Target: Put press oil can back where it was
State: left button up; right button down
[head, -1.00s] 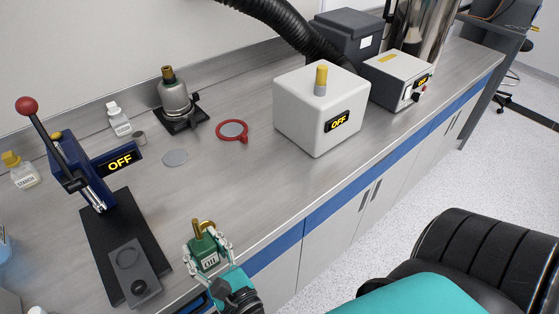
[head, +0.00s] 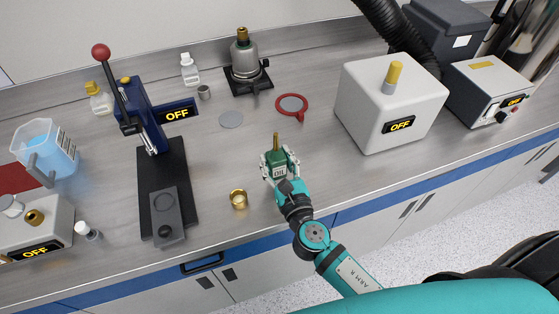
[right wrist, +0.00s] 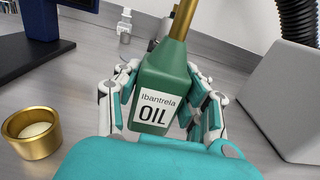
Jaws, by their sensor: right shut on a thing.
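The press oil can (head: 275,157) is a green can with a brass spout and a white label. In the right wrist view the can (right wrist: 159,92) stands nearly upright, its label reading "OIL". My right gripper (head: 281,165) is shut around the can, with a finger on each side. The gripper also shows in the right wrist view (right wrist: 160,105). The can is over the bench near its front; I cannot tell whether its base touches the top. The press (head: 160,165), with a red-knobbed lever and an "OFF" display, stands left of the can. My left gripper is not in view.
A brass cup (head: 238,199) stands left of the gripper, also in the right wrist view (right wrist: 33,131). A white "OFF" box (head: 392,103) is to the right. A red ring (head: 291,105) and grey disc (head: 231,120) lie behind. Bench between press and white box is mostly clear.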

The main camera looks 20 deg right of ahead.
aim_at(279, 166)
jog(key=shift+w+d+f, duration=0.1)
jog(key=shift+w+d, duration=0.4)
jog(key=shift+w, duration=0.05)
notch_tip(279, 166, down, 3)
jog(key=shift+f+b, duration=0.2)
jog(key=shift+b, duration=0.75)
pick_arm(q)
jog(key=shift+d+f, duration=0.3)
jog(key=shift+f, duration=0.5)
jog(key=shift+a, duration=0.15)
pick_arm(e)
jog(key=shift+f, duration=0.2)
jog(key=c, duration=0.7)
grip_release()
jog(key=shift+c, duration=0.2)
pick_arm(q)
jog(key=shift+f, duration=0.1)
